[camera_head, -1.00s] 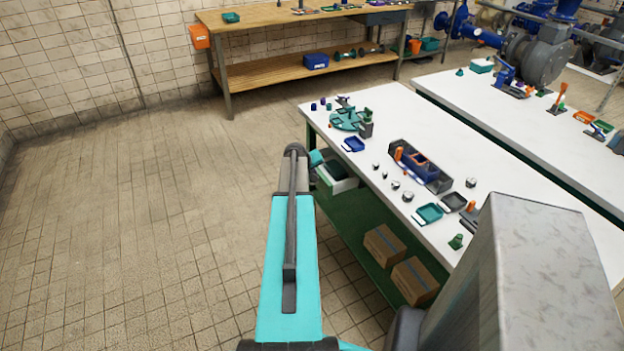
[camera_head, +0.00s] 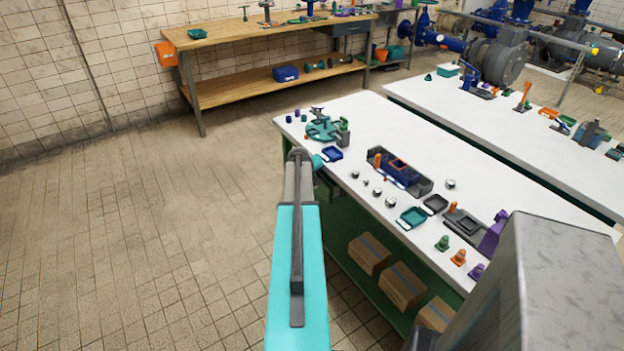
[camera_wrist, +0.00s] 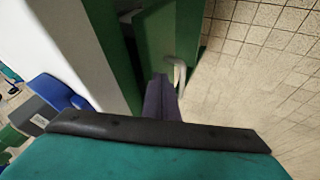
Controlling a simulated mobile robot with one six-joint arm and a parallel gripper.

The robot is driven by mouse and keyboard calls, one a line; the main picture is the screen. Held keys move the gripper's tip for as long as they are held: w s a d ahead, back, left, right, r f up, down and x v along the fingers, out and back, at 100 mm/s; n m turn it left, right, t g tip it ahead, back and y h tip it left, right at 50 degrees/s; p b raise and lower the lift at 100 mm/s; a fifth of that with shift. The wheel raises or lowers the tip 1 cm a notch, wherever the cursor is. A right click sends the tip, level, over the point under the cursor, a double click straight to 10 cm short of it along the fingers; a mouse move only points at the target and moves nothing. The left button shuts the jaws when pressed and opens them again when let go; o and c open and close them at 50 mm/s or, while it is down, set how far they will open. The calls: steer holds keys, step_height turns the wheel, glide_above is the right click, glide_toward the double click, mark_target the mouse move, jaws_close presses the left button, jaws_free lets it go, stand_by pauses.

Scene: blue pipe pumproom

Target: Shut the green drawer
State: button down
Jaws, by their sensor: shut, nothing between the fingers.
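The green drawer (camera_wrist: 165,38) shows in the wrist view, under the edge of the white-topped table, with a pale bar handle (camera_wrist: 178,73) on its front. A dark gap and a pale strip show between the drawer front and the green table frame, so it looks partly open; how far I cannot tell. My gripper (camera_wrist: 160,86) is shut and empty, its tips close to the drawer front beside the handle. Whether they touch it I cannot tell. In the head view my arm hides the drawer and the gripper.
The white table (camera_head: 400,140) carries small trays, a teal round fixture (camera_head: 322,129) and a dark organiser box (camera_head: 402,170). Cardboard boxes (camera_head: 403,286) sit on its lower shelf. A wooden bench (camera_head: 230,30) stands at the back. The tiled floor (camera_head: 150,230) at left is clear.

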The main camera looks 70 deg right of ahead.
steer(key=shift+w+a, duration=0.1)
steer(key=shift+w, duration=0.1)
steer(key=shift+a, duration=0.15)
steer(key=w+a+r+b, duration=0.1)
steer(key=a+r+b, duration=0.1)
steer(key=a+r, duration=0.6)
steer(key=shift+w+a+b, duration=0.15)
steer(key=shift+a+b, duration=0.25)
steer(key=shift+a, duration=0.05)
stand_by(0.3)
